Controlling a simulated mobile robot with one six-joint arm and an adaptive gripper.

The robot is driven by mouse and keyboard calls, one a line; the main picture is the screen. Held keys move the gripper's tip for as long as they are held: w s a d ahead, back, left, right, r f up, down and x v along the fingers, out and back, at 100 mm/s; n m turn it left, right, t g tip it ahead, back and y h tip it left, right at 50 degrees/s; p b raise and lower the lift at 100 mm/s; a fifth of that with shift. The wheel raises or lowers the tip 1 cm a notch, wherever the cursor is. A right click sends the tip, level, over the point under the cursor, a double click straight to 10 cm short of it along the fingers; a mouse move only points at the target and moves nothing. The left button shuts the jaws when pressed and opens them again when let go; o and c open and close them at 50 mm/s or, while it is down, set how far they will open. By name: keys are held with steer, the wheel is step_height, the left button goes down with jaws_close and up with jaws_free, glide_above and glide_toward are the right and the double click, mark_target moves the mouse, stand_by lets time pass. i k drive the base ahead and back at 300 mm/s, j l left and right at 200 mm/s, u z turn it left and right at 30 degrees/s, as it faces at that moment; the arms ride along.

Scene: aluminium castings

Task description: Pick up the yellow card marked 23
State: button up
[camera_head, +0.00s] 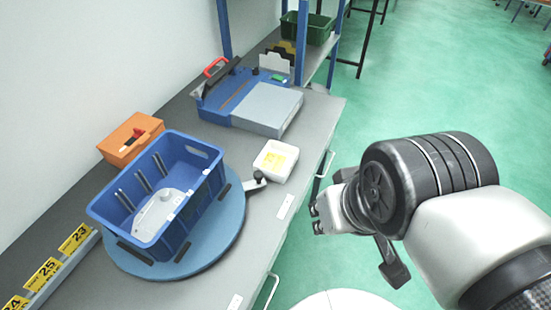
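The yellow card marked 23 (75,239) stands at the upper end of a light grey rail at the lower left of the bench. Cards marked 25 (42,274) and 24 (14,303) stand in the same rail, nearer the bottom left corner. My gripper (317,212) is at the right, over the bench's right edge or the floor beside it, far from the cards. No card is at the gripper. Its fingers are small and partly hidden, so I cannot tell whether they are open or shut.
A blue crate (205,151) holding a pale casting (160,213) stands on a round blue turntable (222,240), between the cards and my gripper. An orange box (119,156), a white tray (276,147) and a blue fixture (216,112) stand farther back. Green floor lies at right.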

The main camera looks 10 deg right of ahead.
mark_target(77, 239)
steer(key=u, duration=2.1)
